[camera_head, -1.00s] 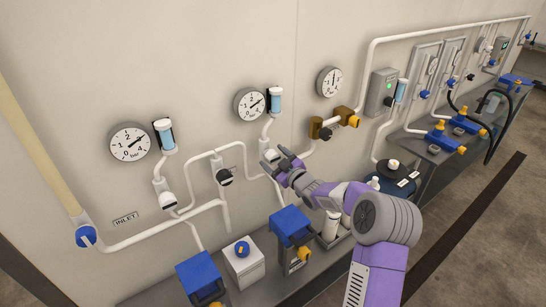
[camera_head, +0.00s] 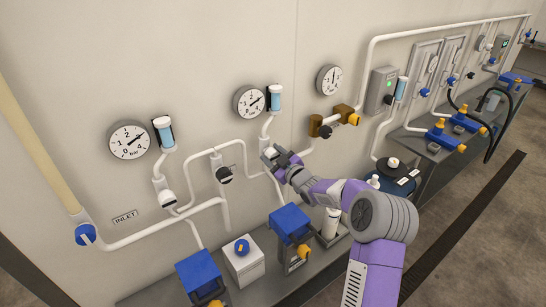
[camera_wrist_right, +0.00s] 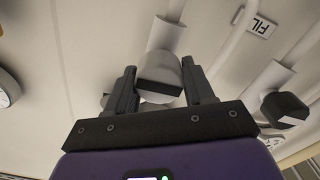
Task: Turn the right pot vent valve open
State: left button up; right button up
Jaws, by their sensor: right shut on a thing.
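Two blue-topped pots stand on the grey bench: the left pot (camera_head: 199,272) and the right pot (camera_head: 289,220). White pipes run up the wall behind them. The vent valve (camera_wrist_right: 160,70) on the pipe above the right pot has a pale body and a dark end; the wrist view shows it between my fingers. My right gripper (camera_head: 271,157) reaches this valve from the right in the head view. In the wrist view my right gripper (camera_wrist_right: 160,88) is shut on it. The fingers hide most of the valve in the head view. My left gripper is out of view.
Gauges (camera_head: 249,102) and a blue-filled tube (camera_head: 275,98) are on the wall above. A neighbouring dark-knobbed valve (camera_head: 224,174) is to the left; brass fittings (camera_head: 320,127) are to the right. A white box (camera_head: 243,264) with a blue knob stands between the pots.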

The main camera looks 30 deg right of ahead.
jog(key=n+b, duration=0.3)
jog(key=b, duration=0.1)
jog(key=n+b, duration=0.3)
jog(key=b, duration=0.1)
jog(key=n+b, duration=0.3)
jog(key=b, duration=0.1)
jog(key=shift+a+f+b, duration=0.1)
jog(key=shift+f+b, duration=0.2)
jog(key=shift+b, duration=0.05)
jog(key=n+b, duration=0.3)
jog(key=n, duration=0.1)
jog(key=shift+n, duration=0.4)
jog(key=shift+n+b, duration=1.3)
jog(key=shift+n, duration=0.6)
jog(key=o, duration=1)
jog(key=s, duration=0.7)
jog(key=shift+s+d, duration=0.3)
